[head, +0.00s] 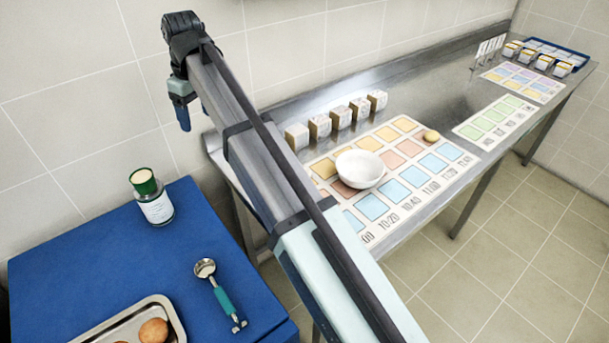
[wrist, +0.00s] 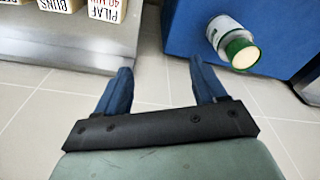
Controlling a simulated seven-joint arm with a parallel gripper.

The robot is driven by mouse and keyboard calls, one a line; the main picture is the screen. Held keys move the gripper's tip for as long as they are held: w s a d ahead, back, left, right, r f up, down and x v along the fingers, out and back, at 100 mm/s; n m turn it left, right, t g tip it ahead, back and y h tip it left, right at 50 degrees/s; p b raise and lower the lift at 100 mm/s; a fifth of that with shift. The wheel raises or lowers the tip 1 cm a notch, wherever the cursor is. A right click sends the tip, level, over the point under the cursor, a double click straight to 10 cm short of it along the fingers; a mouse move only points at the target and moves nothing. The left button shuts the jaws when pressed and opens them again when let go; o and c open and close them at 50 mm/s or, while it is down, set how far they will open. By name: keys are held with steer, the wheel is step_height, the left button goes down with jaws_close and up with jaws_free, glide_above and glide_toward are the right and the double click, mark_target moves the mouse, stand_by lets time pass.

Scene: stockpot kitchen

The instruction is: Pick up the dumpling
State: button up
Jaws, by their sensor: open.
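A small, round, pale-yellow lump, which looks like the dumpling (head: 430,136), sits on the chart mat (head: 463,172) on the steel counter, right of a white bowl (head: 360,168). My gripper (wrist: 160,72) is open and empty, with its two blue fingers apart over the tiled floor in the wrist view. In the head view my gripper (head: 183,116) hangs at the far end of my arm, near the wall, well left of the lump. The lump is not in the wrist view. The inside of the bowl looks empty.
Several small boxes (head: 297,136) line the counter's back. A blue surface (head: 90,247) at left holds a green-lidded jar (head: 155,203), a scoop (head: 221,292) and a metal tray (head: 177,322) with round brown items. A blue tray (head: 581,55) stands at the far right. A floor gap separates both surfaces.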

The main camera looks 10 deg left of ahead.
steer(key=w+d+f+m, duration=0.3)
steer(key=w+d, duration=0.1)
steer(key=d, duration=0.8)
steer(key=w+d+f+m, duration=0.2)
steer(key=w+d+m, duration=0.2)
steer(key=d, duration=0.8)
steer(key=shift+s+d+f+m+h, duration=0.25)
steer(key=shift+s+f+m, duration=0.2)
steer(key=shift+f+m, duration=2.2)
steer(key=shift+s+d+f+m+h, duration=0.15)
steer(key=shift+s+d+f+m, duration=0.25)
steer(key=shift+f+m, duration=2.15)
steer(key=shift+s+d+f+m+h, duration=0.2)
steer(key=shift+s+f+m, duration=0.35)
steer(key=shift+f+m, duration=2.1)
steer(key=shift+r, duration=0.1)
steer(key=c, duration=1.1)
steer(key=shift+c, duration=0.2)
steer(key=shift+r, duration=0.1)
